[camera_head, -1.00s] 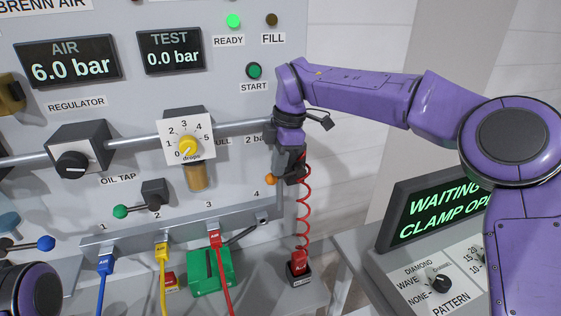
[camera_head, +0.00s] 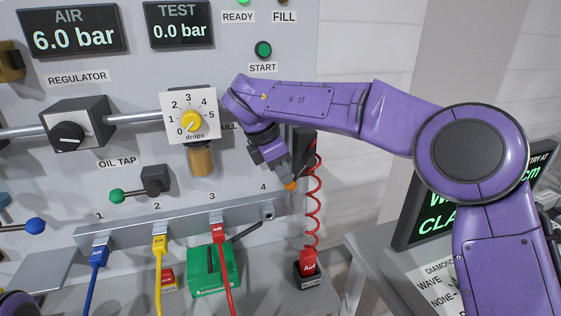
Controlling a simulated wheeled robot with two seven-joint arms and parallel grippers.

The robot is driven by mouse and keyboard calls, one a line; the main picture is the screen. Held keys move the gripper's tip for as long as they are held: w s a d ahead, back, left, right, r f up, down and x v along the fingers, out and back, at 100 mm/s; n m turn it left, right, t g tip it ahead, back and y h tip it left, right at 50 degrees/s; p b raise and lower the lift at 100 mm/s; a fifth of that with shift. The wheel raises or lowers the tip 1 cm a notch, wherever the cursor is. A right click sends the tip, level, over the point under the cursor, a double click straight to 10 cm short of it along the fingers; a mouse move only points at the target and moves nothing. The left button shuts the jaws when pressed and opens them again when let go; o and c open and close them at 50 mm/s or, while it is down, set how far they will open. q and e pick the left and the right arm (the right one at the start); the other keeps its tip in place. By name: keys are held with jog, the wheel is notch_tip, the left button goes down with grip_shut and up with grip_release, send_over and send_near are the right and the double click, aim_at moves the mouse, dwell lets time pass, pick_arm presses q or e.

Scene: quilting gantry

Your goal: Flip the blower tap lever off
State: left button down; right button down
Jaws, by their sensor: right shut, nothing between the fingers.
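The blower tap shows as a dark block (camera_head: 304,138) at the right edge of the grey panel, partly hidden by my right arm. Its lever ends in an orange knob (camera_head: 291,186); the stem is mostly hidden. My right gripper (camera_head: 284,179) points down and right, shut and empty, with its tips close by the orange knob. I cannot tell whether they touch it. A red coiled hose (camera_head: 315,205) hangs just right of the gripper. My left gripper is out of view; only a bit of my left arm shows at the bottom left corner.
The oil tap (camera_head: 155,181) with a green knob sits left on the panel. A manifold (camera_head: 185,221) with blue, yellow and red hoses runs below. The red nozzle (camera_head: 308,262) stands in a black holder. A control console (camera_head: 385,275) is at the right.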

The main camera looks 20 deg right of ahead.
aim_at(293, 183)
jog(key=shift+b+x, duration=1.55)
jog(key=shift+b, duration=0.4)
jog(key=shift+s+d+f+h+b, duration=0.15)
jog(key=shift+d+f+h+b, duration=0.2)
jog(key=shift+h+b, duration=0.3)
jog(key=shift+d+f+b, duration=0.2)
jog(key=shift+d+b, duration=0.1)
jog(key=shift+r, duration=0.1)
